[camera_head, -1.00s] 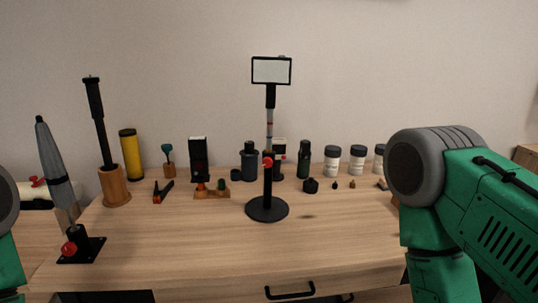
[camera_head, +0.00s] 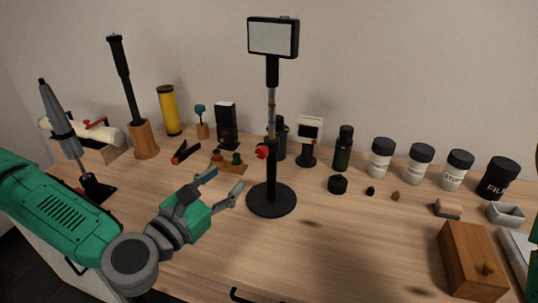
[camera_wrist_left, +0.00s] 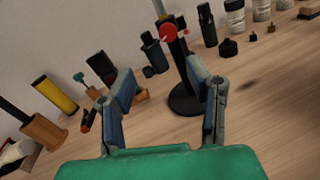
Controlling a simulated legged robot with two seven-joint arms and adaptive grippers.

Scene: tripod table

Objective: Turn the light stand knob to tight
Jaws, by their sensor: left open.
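The light stand (camera_head: 271,170) stands upright on a round black base in the middle of the table, with a rectangular light panel (camera_head: 273,37) on top. Its red knob (camera_head: 262,152) sits on the left side of the black lower post. In the left wrist view the red knob (camera_wrist_left: 174,33) shows beyond the fingers, above the right finger. My left gripper (camera_head: 221,186) is open and empty, left of the post and a little apart from it, pointing toward it. In the left wrist view the gripper (camera_wrist_left: 158,85) has its fingers spread. My right gripper is not in view.
A wooden block with knobs (camera_head: 228,166) and a clamp (camera_head: 185,152) lie behind my left gripper. A dark bottle (camera_head: 277,139) stands close behind the post. White jars (camera_head: 382,158) line the back right. The table front right of the base is mostly clear.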

